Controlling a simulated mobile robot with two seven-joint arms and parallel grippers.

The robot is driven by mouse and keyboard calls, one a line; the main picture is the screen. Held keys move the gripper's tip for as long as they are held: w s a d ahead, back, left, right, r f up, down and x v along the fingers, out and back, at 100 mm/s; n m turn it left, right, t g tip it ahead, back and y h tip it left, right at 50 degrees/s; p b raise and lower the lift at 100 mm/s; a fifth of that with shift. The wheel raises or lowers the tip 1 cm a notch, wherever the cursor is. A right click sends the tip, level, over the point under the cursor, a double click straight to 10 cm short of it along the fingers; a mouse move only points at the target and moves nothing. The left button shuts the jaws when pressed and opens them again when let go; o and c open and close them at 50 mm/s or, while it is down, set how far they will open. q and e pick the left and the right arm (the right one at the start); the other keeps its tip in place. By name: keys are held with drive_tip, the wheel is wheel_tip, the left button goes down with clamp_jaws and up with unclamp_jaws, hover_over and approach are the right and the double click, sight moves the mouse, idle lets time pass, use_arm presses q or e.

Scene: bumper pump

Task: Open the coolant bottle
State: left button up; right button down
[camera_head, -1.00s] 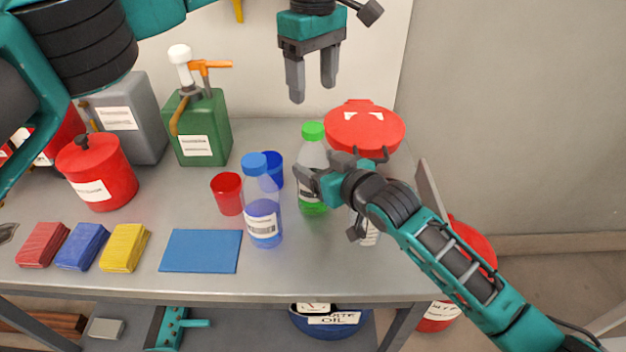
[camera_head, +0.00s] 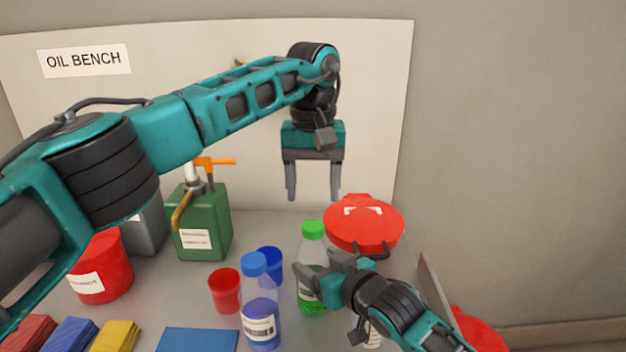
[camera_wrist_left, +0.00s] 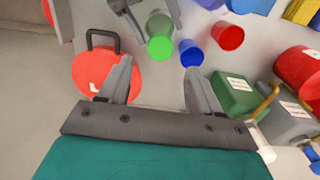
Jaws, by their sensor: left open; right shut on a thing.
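A clear bottle with green liquid and a green cap (camera_head: 313,229) stands upright on the bench; its label is too small to read. My right gripper (camera_head: 322,280) is shut on this bottle's body from the right and hides part of it. My left gripper (camera_head: 314,192) is open and empty, pointing down above the green cap, with a gap between. In the left wrist view the green cap (camera_wrist_left: 160,47) lies between and beyond the two open fingers (camera_wrist_left: 158,82). A similar bottle with blue liquid and a blue cap (camera_head: 255,264) stands to the left.
A red cup (camera_head: 225,291) and blue cup (camera_head: 270,262) stand left of the green-capped bottle. A red round container (camera_head: 364,222) is close behind it on the right. A green can (camera_head: 200,225) stands at the back left. A blue mat (camera_head: 197,341) lies in front.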

sight(313, 225)
use_arm(q)
wheel_tip(313, 225, down, 7)
drive_tip(key=shift+f, duration=0.1)
idle(0.3)
